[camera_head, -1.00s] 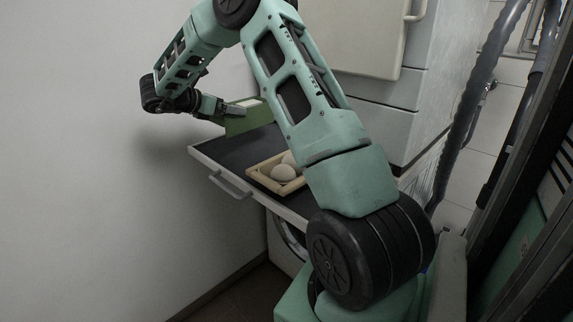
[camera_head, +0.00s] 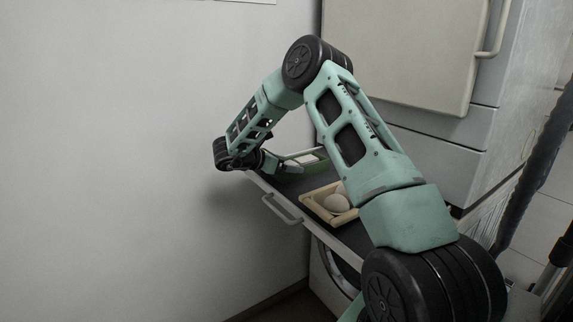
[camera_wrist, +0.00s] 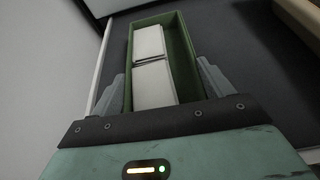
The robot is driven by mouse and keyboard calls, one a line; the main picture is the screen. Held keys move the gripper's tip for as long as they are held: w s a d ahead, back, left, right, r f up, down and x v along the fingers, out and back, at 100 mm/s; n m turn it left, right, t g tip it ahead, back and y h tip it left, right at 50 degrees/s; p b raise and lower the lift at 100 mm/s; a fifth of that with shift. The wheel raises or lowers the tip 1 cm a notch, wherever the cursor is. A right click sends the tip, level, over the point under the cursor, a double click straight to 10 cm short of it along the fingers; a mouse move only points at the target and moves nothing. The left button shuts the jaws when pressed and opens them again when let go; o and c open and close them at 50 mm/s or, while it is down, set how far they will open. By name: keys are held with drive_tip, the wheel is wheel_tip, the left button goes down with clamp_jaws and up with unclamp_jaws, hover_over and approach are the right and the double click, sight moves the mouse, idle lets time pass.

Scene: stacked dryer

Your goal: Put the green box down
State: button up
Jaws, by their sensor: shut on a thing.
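The green box (camera_wrist: 183,52) is an open, long box with white blocks (camera_wrist: 152,70) inside, seen from above in the wrist view. In the head view the green box (camera_head: 316,166) is at the far end of the dark pull-out shelf (camera_head: 287,184), partly hidden by my arm. My gripper (camera_wrist: 166,86) is shut on the box, with one grey finger against each long side. In the head view my gripper (camera_head: 284,165) is low, close to the shelf. I cannot tell whether the box's underside touches the shelf.
A light wooden tray (camera_head: 318,212) with pale round objects (camera_head: 337,203) sits on the shelf, nearer than the box. A white wall (camera_head: 120,150) runs along the left. A cream appliance door (camera_head: 400,50) stands behind. The shelf's front has a handle (camera_head: 281,208).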

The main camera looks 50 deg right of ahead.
drive_tip(key=shift+f, duration=0.2)
drive_tip(key=o, duration=0.9)
drive_tip(key=shift+r, duration=0.25)
drive_tip(key=b+v, duration=0.1)
drive_tip(key=v, duration=1.1)
drive_tip(key=shift+f, duration=0.1)
